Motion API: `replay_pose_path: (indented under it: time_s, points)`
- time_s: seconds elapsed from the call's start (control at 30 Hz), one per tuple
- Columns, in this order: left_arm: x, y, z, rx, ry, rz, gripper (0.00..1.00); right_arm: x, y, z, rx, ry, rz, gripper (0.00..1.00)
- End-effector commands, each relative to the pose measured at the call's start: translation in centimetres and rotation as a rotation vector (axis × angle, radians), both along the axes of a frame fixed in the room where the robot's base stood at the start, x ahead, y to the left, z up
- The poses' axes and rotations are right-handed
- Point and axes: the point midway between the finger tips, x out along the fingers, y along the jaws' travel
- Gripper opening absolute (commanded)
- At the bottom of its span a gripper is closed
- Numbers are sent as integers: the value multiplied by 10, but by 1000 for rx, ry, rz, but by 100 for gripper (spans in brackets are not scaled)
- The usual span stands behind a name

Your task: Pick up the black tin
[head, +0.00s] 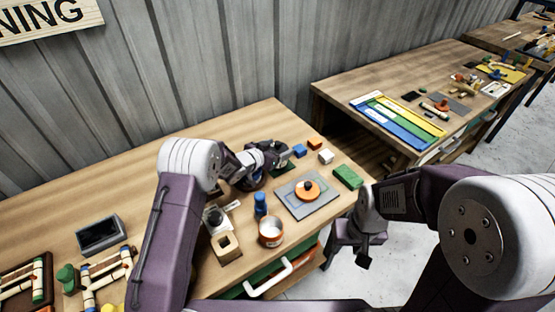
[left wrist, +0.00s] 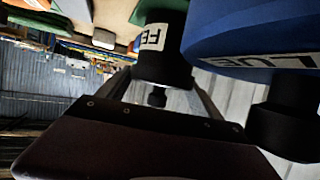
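The black tin (left wrist: 163,65) carries a white label reading "FE" and has a small black knob. In the left wrist view it sits between the two fingers of my left gripper (left wrist: 162,88). The fingers are apart, one on each side of it; whether they press on it I cannot tell. In the head view my left gripper (head: 273,157) is low over the back of the near table, and the tin is largely hidden among its dark parts. My right gripper (head: 363,260) hangs beyond the table's right end, away from the tin; its fingers are unclear.
A dark box (head: 99,233) is left.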

Motion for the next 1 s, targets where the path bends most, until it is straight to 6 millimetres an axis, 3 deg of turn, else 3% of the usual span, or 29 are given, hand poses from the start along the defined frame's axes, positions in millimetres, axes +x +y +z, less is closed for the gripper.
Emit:
replay_pose_path:
  time_s: [0.03, 0.17, 0.47, 0.7, 1.0]
  points:
    - [0, 0, 0, 1, 1, 0, 46, 0, 0, 0, 0, 0, 0, 40]
    - [0, 0, 0, 1, 1, 0, 11, 0, 0, 0, 0, 0, 0, 40]
    - [0, 0, 5, 1, -2, -2, 11, 0, 0, 0, 0, 0, 0, 40]
    - [0, 0, 45, 0, -6, -2, 11, 0, 0, 2, 0, 0, 0, 40]
    - [-35, -61, 81, -2, -4, -6, 11, 0, 0, -11, 0, 0, 0, 40]
